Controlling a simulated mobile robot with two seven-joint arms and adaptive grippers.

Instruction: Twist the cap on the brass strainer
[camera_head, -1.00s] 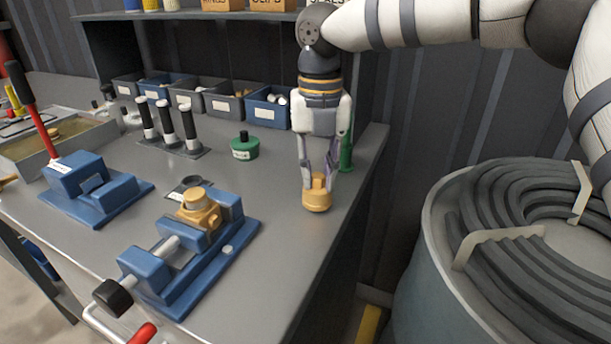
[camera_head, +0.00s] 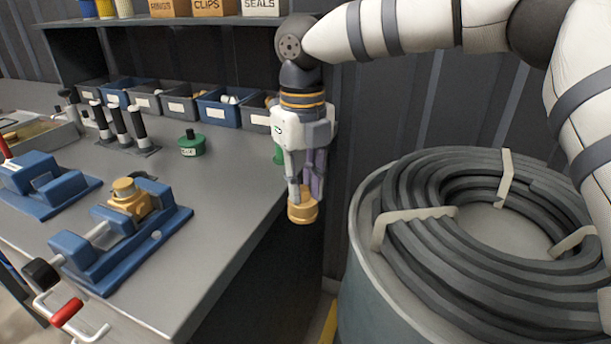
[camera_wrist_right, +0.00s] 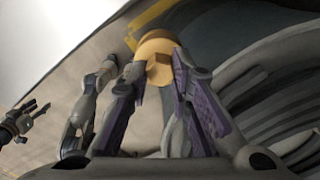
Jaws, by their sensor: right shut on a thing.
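The brass strainer body (camera_head: 128,197) is clamped upright in a blue vise (camera_head: 120,238) on the bench. My right gripper (camera_head: 304,192) points down and is shut on a brass cap (camera_head: 302,207). It holds the cap in the air off the bench's right edge, well to the right of the strainer. The right wrist view shows the cap (camera_wrist_right: 157,62) between the fingertips, with a hexagonal part towards the camera. My left gripper is outside the head view; what looks like it (camera_wrist_right: 25,118) shows small in the right wrist view, its fingers spread.
A drum (camera_head: 365,255) with coiled black hose (camera_head: 450,190) stands right of the bench. A green container (camera_head: 192,146), upright black-handled tools (camera_head: 125,125) and a row of bins (camera_head: 220,107) stand farther back. The bench between vise and right edge is clear.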

